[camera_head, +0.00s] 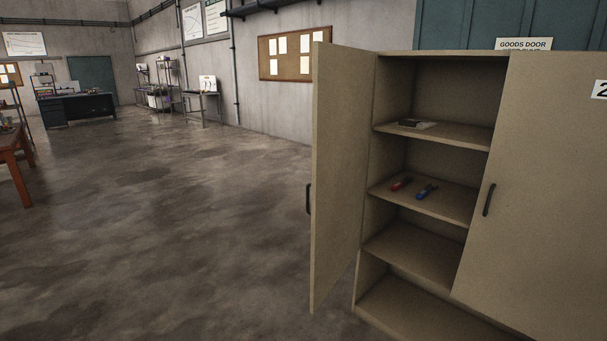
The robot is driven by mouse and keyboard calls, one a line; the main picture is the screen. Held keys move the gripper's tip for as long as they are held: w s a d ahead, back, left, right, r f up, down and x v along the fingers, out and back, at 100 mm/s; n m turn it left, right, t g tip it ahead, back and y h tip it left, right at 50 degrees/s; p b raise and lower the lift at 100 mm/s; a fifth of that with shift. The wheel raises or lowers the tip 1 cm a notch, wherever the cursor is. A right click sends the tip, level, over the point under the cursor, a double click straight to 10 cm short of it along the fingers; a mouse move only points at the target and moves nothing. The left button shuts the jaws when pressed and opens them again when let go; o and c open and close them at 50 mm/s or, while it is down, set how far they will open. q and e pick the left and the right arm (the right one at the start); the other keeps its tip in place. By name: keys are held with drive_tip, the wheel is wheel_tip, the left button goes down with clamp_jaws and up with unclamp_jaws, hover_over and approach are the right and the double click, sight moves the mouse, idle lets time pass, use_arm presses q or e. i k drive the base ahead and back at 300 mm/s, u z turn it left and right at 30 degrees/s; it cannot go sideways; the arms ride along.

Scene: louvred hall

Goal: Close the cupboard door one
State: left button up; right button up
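A tall beige cupboard (364,285) stands at the right. Its left door (338,170) is swung wide open toward me, hinged at the cupboard's left side. That door carries a dark handle (308,199) at its free edge. No number shows on the side of it that I see. The right door (540,200) is shut, with a dark handle (489,199) and a plate reading "2" (600,89) cut off by the picture edge. Neither of my grippers is in view.
Inside the cupboard, a red item (401,184) and a blue item (426,191) lie on a middle shelf, and a dark flat item (416,124) on the upper one. The floor (190,220) left of the open door is clear. An orange-brown table (14,160) stands at the far left.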

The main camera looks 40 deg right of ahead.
sight(343, 76)
drive_tip(key=i, duration=2.35)
drive_tip(key=z, duration=2.85)
